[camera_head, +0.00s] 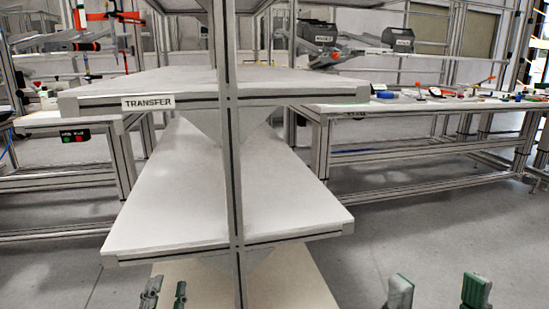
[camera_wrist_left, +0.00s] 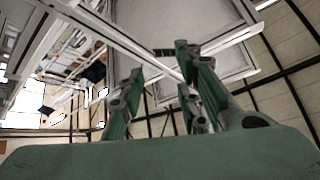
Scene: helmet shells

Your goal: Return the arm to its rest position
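My left gripper (camera_head: 166,292) shows at the bottom left of the head view, in front of the lower shelf. Its green-grey fingers also fill the middle of the left wrist view (camera_wrist_left: 163,85); they stand apart with nothing between them. My right gripper (camera_head: 437,291) shows at the bottom right of the head view, over the bare floor. Its two fingertips are wide apart and empty. Only the fingertips of both grippers are visible in the head view; the rest of the arms is out of frame. No helmet shell is seen in either gripper.
A metal rack with a "TRANSFER" label (camera_head: 148,102) stands ahead. Its upper shelf (camera_head: 190,83) and middle shelf (camera_head: 170,200) look empty. A workbench (camera_head: 400,108) with small items stands behind to the right, another bench (camera_head: 50,118) to the left. Floor (camera_head: 430,235) at right is clear.

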